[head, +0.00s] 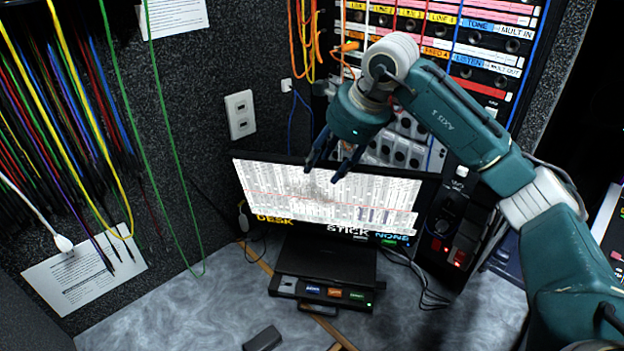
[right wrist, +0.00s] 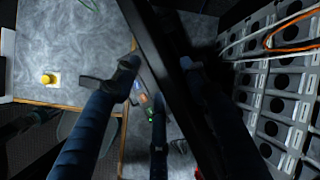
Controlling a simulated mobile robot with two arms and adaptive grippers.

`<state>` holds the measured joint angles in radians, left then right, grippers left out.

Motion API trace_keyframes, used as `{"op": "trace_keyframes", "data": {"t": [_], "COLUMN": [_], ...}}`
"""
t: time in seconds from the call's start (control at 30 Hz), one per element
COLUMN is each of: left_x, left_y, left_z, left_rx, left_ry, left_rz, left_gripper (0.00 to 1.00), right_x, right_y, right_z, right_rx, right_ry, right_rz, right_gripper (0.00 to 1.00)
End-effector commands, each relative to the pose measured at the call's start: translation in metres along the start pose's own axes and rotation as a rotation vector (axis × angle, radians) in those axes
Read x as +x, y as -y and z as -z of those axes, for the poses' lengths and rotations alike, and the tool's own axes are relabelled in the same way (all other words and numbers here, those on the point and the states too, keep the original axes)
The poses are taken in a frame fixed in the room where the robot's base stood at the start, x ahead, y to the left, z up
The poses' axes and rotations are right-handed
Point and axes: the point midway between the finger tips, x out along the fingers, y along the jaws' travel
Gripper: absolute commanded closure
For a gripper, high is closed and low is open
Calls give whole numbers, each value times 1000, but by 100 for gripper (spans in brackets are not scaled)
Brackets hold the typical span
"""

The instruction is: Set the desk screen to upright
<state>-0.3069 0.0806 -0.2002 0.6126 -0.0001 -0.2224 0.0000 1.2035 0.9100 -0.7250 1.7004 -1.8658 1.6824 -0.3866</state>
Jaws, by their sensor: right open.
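The desk screen (head: 300,200) stands at the back of the desk and shows a pale chart with a red line. Labels reading DESK and STICK NONE run along its lower edge. I cannot tell its exact tilt. My right gripper (head: 332,168) is open at the screen's top edge, its fingers overlapping the upper part in the head view. In the right wrist view the screen (right wrist: 165,50) is a dark edge-on strip running between the spread fingers of my right gripper (right wrist: 160,78). Whether any finger touches it, I cannot tell. My left gripper is not in view.
A black button box (head: 322,291) sits in front of the screen. A dark unit with red lights (head: 455,235) stands to its right. A patch panel (head: 450,40) with cables is behind. The desk (head: 190,310) is largely clear at front left.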

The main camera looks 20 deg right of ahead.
Motion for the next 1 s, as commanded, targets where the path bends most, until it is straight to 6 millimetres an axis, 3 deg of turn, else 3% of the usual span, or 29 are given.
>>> {"op": "trace_keyframes", "data": {"t": [0.2,0.4,0.8,0.87,1.0], "left_x": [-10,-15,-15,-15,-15], "left_y": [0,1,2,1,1], "left_z": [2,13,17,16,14], "left_rx": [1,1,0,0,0], "left_ry": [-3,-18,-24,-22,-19], "left_rz": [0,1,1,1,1], "left_gripper": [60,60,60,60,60], "right_x": [43,70,80,80,80], "right_y": [-1,0,-1,-1,-1], "right_z": [-1,-1,-1,-1,-1], "right_rx": [1,1,0,0,0], "right_ry": [-2,0,1,1,1], "right_rz": [-5,-3,-1,-1,-1], "right_gripper": [56,56,56,64,92]}}
